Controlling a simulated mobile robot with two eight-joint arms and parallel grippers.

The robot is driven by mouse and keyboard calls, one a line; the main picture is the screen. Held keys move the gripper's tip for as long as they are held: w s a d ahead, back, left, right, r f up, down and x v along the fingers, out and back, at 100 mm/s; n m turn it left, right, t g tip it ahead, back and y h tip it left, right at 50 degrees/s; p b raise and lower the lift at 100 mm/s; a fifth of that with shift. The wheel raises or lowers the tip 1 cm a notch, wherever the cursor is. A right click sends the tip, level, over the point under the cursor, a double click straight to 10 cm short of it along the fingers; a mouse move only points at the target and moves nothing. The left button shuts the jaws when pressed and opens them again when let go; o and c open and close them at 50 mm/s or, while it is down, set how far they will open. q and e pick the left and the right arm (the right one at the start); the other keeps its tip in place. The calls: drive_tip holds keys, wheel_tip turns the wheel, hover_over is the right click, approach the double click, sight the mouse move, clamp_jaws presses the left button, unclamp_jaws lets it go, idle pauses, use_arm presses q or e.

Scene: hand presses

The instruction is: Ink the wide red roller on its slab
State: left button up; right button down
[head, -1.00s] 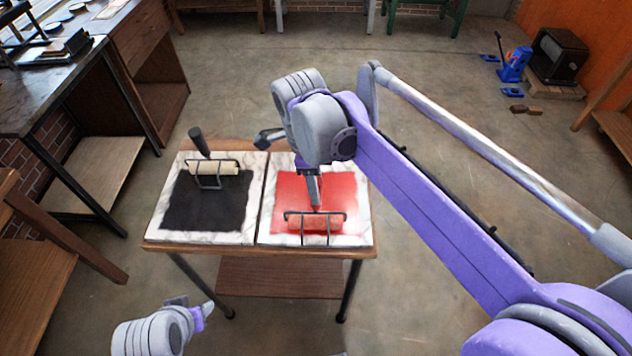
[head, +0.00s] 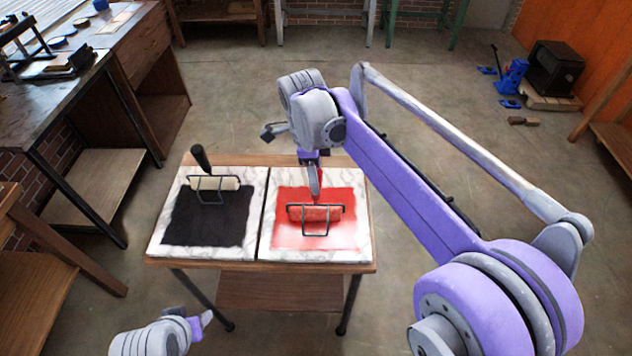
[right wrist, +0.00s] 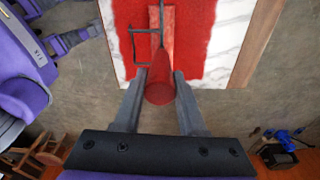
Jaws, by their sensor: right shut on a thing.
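The wide red roller (head: 315,213) lies across the middle of the red ink patch on the right-hand marble slab (head: 365,240). Its barrel is coated red and appears to touch the ink. My right gripper (head: 314,178) is above the slab, shut on the roller's red handle. In the right wrist view the handle (right wrist: 159,90) sits between the fingers, with the wire frame and part of the barrel beyond it. My left gripper (head: 206,318) hangs low in front of the table, away from the slabs; its jaw opening is unclear.
A left slab (head: 160,240) with black ink carries a pale roller (head: 215,183) with an upright dark handle, close beside the red slab. A workbench (head: 85,95) with presses stands at the left. A blue jack (head: 511,75) and dark box sit far right. Floor around the table is clear.

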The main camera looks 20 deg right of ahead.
drive_tip(key=shift+w+d+p, duration=1.1)
drive_tip(key=shift+w, duration=2.65)
drive_tip(key=shift+s+a+b, duration=0.2)
drive_tip(key=shift+s+a, duration=0.15)
drive_tip(key=shift+s, duration=0.8)
drive_tip(key=shift+s+a+b, duration=0.15)
drive_tip(key=shift+s+a, duration=0.15)
drive_tip(key=shift+s, duration=0.9)
drive_tip(key=shift+s+a+b, duration=0.2)
drive_tip(key=shift+s+a, duration=0.15)
drive_tip(key=shift+s, duration=0.95)
drive_tip(key=shift+s+a, duration=0.1)
drive_tip(key=s+a, duration=0.2)
drive_tip(key=s, duration=0.5)
drive_tip(key=shift+f, duration=0.15)
